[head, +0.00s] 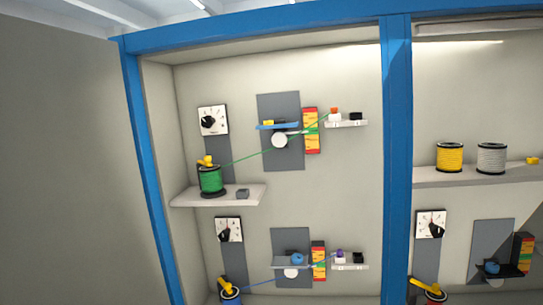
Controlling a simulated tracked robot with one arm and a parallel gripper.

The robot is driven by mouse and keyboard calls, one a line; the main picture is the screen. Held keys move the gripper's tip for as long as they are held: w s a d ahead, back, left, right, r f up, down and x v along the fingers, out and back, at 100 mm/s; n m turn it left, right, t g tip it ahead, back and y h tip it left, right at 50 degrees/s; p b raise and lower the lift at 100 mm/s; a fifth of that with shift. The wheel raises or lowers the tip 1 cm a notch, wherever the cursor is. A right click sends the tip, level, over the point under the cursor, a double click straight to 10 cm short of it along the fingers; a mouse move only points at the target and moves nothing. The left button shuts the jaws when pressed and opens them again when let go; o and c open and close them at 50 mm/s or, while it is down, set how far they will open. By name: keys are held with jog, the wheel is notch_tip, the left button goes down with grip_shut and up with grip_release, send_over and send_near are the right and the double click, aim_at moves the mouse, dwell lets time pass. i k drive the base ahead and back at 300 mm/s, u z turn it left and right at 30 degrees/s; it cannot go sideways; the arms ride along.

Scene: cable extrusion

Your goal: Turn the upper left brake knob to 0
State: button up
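The upper left brake knob (208,121) is a black knob on a square white dial plate (220,113), mounted on a grey panel on the back wall of the upper left bay. Its pointer seems to lie toward the left; the scale marks are too small to read. My gripper is not in view, and nothing touches the knob.
Below the knob, a shelf (190,198) holds a green spool (211,181) with a yellow handle. A green cable runs right past a white roller (279,140). Other dials sit at lower left (229,231) and right (431,225). Blue posts (397,150) frame the bays.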

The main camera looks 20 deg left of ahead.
aim_at(208, 121)
jog(key=z, duration=0.05)
jog(key=i, duration=0.85)
jog(key=u, duration=0.45)
jog(key=i, duration=0.65)
jog(key=u, duration=0.45)
